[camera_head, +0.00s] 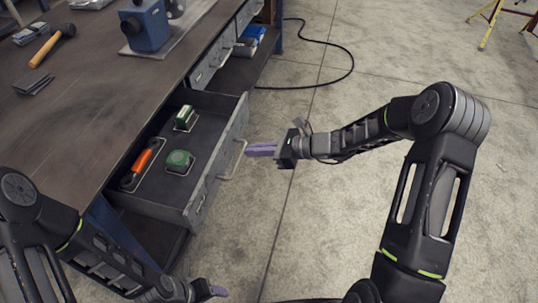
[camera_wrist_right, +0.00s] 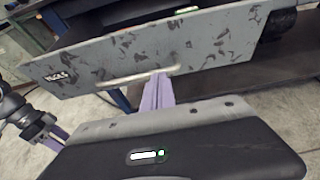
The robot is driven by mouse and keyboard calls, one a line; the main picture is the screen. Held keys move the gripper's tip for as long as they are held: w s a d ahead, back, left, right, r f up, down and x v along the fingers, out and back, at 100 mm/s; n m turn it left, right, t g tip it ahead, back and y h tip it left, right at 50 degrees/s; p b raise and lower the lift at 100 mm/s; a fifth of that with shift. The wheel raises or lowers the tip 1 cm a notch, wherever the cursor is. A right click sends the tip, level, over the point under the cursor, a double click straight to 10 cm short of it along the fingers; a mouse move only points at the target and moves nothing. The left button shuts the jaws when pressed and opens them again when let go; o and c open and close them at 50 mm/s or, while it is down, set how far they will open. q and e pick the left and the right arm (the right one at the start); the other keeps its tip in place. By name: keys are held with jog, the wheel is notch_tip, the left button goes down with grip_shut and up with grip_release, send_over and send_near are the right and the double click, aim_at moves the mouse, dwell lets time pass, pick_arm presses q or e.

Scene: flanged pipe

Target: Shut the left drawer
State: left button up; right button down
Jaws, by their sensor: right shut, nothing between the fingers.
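The left drawer (camera_head: 213,163) stands pulled out from the workbench in the head view. Its worn grey front (camera_wrist_right: 210,42) fills the upper part of the right wrist view. A bar handle (camera_wrist_right: 125,80) is on that front. My right gripper (camera_head: 250,149) is shut and empty, its purple fingers pointing at the front beside the handle. In the wrist view the fingertips (camera_wrist_right: 158,78) overlap the handle's right end; I cannot tell whether they touch it. My left gripper (camera_head: 217,291) is low in the head view, apart from the drawer; its opening is unclear.
The drawer holds an orange-handled tool (camera_head: 143,162), a green round item (camera_head: 179,158) and a green-and-white item (camera_head: 184,116). The workbench (camera_head: 110,90) carries a hammer (camera_head: 48,45) and a blue vise (camera_head: 146,25).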

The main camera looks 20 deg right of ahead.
aim_at(228, 138)
jog(key=w+a+b, duration=0.1)
jog(key=w+a, duration=0.2)
jog(key=a, duration=0.2)
jog(key=w+a+b, duration=0.1)
jog(key=w+a, duration=0.3)
jog(key=a, duration=0.2)
jog(key=w+a+b, duration=0.1)
jog(key=w+a, duration=0.3)
jog(key=a, duration=0.2)
jog(key=shift+a, duration=0.25)
jog(key=shift+w+a+b, duration=0.3)
jog(key=shift+w+a, duration=0.05)
jog(key=shift+a, duration=0.15)
pick_arm(q)
notch_tip(228, 138, down, 4)
jog(key=shift+r, duration=0.1)
pick_arm(e)
jog(key=shift+r, duration=0.15)
jog(key=shift+d+f, duration=0.2)
jog(key=d, duration=0.1)
jog(key=s+d, duration=0.2)
jog(key=shift+s+d+f, duration=0.15)
jog(key=shift+s+d, duration=0.1)
jog(key=shift+d, duration=0.15)
jog(key=v, duration=0.9)
jog(key=shift+s, duration=0.1)
pick_arm(q)
jog(key=shift+s+d, duration=0.55)
jog(key=shift+s, duration=0.35)
